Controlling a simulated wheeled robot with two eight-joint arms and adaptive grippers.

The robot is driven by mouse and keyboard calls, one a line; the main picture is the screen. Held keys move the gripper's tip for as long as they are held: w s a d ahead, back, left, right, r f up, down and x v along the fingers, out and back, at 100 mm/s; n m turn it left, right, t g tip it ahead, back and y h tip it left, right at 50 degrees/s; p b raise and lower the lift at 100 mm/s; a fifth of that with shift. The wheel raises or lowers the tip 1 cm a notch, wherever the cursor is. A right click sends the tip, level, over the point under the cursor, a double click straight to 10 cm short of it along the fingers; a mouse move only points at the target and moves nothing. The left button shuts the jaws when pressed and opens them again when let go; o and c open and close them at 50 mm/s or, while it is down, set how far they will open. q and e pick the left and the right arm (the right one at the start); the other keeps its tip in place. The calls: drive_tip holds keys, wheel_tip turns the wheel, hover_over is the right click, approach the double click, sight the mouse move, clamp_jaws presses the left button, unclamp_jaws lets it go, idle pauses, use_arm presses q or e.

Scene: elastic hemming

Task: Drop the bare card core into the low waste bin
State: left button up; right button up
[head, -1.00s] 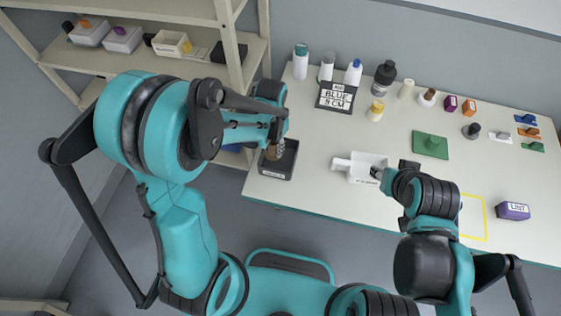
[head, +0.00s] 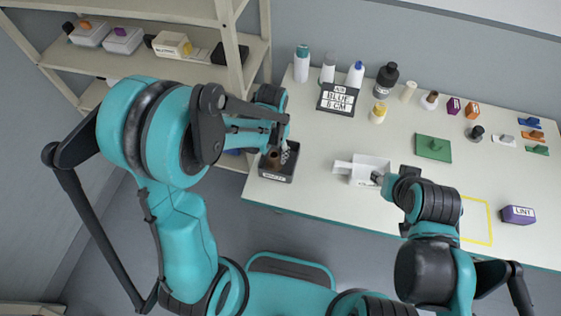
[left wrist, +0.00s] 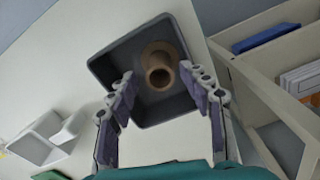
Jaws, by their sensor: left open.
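The low waste bin (head: 288,178), a dark square tray with a label on its front, stands at the table's left front corner. The brown hollow card core (head: 273,158) is inside the bin's outline and also shows in the left wrist view (left wrist: 159,65), standing roughly end-on within the bin's walls (left wrist: 103,67). My left gripper (left wrist: 158,73) is open above the bin, its fingers apart and nothing held between them. My right gripper (head: 378,178) is at the white scoop-like tray; its fingers are too small to judge.
The white tray (head: 342,167) lies right of the bin. A green block (head: 433,147), a yellow outlined square (head: 490,222) and a purple LINT box (head: 517,215) are to the right. A shelf (head: 240,40) stands left.

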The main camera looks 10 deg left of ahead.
use_arm(q)
wheel_tip(320, 180, up, 12)
drive_tip(key=shift+f, duration=0.2)
drive_tip(key=shift+s, duration=0.1)
idle(0.4)
drive_tip(key=s+a+f+n+t+b, duration=0.1)
drive_tip(key=s+a+t+b, duration=0.1)
drive_tip(key=s, duration=0.3)
drive_tip(key=s+a+n+t+b, duration=0.2)
drive_tip(key=s+t+b, duration=0.1)
drive_tip(key=s+t, duration=0.2)
drive_tip(key=shift+a+f+b, duration=0.35)
drive_tip(key=shift+f+b, duration=0.05)
